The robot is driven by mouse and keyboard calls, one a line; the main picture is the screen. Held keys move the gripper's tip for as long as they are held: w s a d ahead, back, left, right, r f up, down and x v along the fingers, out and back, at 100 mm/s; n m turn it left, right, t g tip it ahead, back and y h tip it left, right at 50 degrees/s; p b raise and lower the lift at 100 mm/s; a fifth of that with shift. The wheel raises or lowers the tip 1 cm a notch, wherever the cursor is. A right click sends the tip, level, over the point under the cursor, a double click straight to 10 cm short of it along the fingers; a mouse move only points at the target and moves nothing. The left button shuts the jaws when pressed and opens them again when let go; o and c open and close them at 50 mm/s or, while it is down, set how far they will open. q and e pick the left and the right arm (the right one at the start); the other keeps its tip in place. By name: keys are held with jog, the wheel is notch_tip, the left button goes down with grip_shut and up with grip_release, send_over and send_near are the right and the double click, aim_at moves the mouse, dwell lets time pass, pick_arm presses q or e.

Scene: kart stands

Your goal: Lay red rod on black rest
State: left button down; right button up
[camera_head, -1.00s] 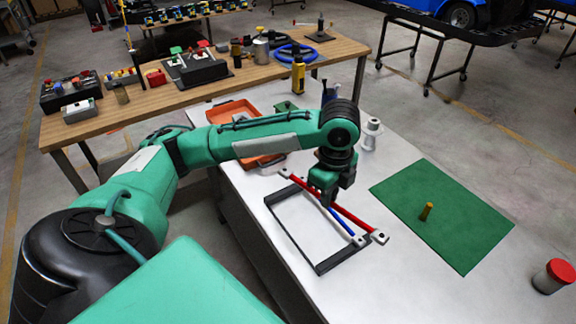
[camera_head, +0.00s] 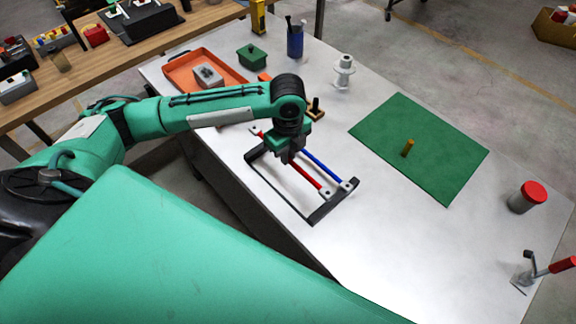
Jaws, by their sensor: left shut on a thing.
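The red rod (camera_head: 307,175) has pale end pieces and lies across the black rest (camera_head: 334,204), left of a blue rod (camera_head: 322,166). The black rest is an open rectangular frame on the pale table. My left gripper (camera_head: 291,158) points down over the rest and is shut on the red rod near its middle. The gripper hides part of both rods. I cannot tell whether the red rod touches the rest or is just above it. My right gripper is not in view.
A white spool (camera_head: 343,72), a blue cup (camera_head: 295,40) and an orange tray (camera_head: 180,77) stand behind. A red-lidded jar (camera_head: 526,197) and red-handled crank (camera_head: 545,267) are at right.

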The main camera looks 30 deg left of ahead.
pick_arm(q)
jog(key=shift+f, duration=1.75)
notch_tip(320, 180, down, 3)
jog(key=shift+f+p, duration=0.15)
jog(key=shift+p, duration=0.3)
jog(key=shift+f, duration=0.1)
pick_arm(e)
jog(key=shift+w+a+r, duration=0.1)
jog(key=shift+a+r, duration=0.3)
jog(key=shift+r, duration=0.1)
pick_arm(q)
jog(key=shift+f, duration=0.1)
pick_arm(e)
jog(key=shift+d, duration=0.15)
pick_arm(q)
jog(key=c, duration=1.5)
grip_release()
jog(key=shift+o, duration=0.2)
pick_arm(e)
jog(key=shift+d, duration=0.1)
